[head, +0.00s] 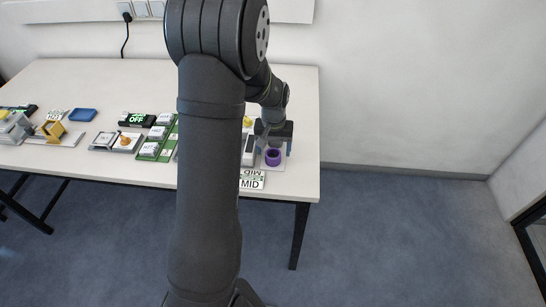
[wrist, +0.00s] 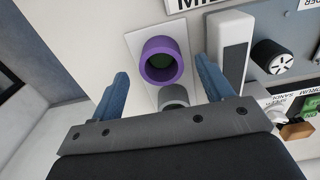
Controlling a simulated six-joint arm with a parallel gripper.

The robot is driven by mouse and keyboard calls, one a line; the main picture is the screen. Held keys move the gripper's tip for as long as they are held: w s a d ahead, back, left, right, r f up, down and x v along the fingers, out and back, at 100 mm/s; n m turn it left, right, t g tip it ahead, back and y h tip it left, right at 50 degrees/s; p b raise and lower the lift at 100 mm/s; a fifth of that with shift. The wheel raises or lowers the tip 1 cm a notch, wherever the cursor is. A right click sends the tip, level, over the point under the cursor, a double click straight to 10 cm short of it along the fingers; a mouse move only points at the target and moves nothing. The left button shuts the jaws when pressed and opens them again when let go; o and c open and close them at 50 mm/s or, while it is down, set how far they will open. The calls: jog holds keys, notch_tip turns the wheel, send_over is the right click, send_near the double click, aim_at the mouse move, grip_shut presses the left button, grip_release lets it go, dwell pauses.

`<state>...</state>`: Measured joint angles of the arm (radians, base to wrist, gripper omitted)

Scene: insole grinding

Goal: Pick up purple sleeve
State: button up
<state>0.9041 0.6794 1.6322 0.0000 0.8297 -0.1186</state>
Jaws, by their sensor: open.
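The purple sleeve (head: 273,157) is a short open ring near the right end of the white table in the head view. In the wrist view the purple sleeve (wrist: 146,62) stands on a pale plate, with a dark green inside. My gripper (head: 274,149) is just above and beside it in the head view. In the wrist view the two blue fingers of my gripper (wrist: 160,82) are spread apart and hold nothing. The sleeve shows beyond the gap between the fingertips, apart from both. A grey ring (wrist: 173,97) lies between the fingers, nearer my gripper.
A white upright block (wrist: 234,45) and a black knob (wrist: 272,58) stand right of the sleeve in the wrist view. A MID label (head: 251,182) lies at the table's front edge. Several parts and a blue tray (head: 83,115) are farther left. My arm hides the table's middle.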

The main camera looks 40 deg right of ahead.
aim_at(273, 155)
jog(key=shift+a+f, duration=0.1)
jog(key=shift+f, duration=1.4)
jog(key=shift+c, duration=0.4)
jog(key=c, duration=1)
jog(key=shift+o, duration=0.2)
jog(key=shift+r, duration=0.2)
